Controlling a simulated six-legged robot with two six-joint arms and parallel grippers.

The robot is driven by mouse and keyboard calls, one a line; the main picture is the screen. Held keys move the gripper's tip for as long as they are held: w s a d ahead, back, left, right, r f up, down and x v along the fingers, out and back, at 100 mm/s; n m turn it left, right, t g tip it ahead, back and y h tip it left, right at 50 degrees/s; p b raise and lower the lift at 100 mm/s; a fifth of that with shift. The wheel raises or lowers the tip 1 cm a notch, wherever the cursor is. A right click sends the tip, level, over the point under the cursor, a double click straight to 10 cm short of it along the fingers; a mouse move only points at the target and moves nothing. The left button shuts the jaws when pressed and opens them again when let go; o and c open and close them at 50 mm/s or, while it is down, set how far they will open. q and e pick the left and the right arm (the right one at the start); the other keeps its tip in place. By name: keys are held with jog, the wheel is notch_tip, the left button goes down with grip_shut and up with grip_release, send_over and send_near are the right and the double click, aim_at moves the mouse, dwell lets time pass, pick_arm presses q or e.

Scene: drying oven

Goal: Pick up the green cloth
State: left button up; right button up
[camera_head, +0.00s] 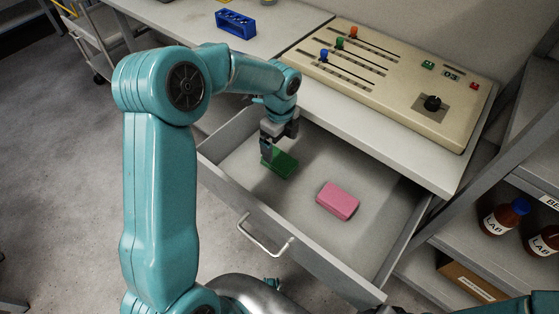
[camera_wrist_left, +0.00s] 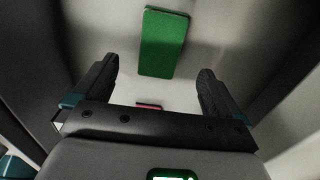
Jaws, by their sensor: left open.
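The green cloth (camera_head: 284,163) is a small, flat, folded-looking block lying in an open drawer (camera_head: 340,244). My left gripper (camera_head: 267,154) points down into the drawer, right at the cloth's left end in the head view, and partly covers it. In the left wrist view the green cloth (camera_wrist_left: 164,42) lies beyond the fingertips, toward the top of the picture. The two dark fingers (camera_wrist_left: 158,82) are apart, with nothing held between them. I cannot tell whether a finger touches the cloth. My right gripper is not clearly seen.
A pink block (camera_head: 338,200) lies in the drawer right of the green cloth; its edge shows in the wrist view (camera_wrist_left: 149,106). The drawer has a front wall with a handle (camera_head: 264,240). A control panel (camera_head: 390,85) stands on the bench above. Shelves with bottles (camera_head: 505,216) stand right.

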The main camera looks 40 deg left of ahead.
aim_at(279, 158)
pick_arm(q)
notch_tip(279, 158, down, 3)
jog(key=shift+s+r, duration=0.1)
jog(key=shift+s, duration=0.05)
notch_tip(279, 158, down, 5)
jog(key=shift+a+b, duration=0.15)
jog(key=shift+b, duration=0.2)
jog(key=c, duration=1.1)
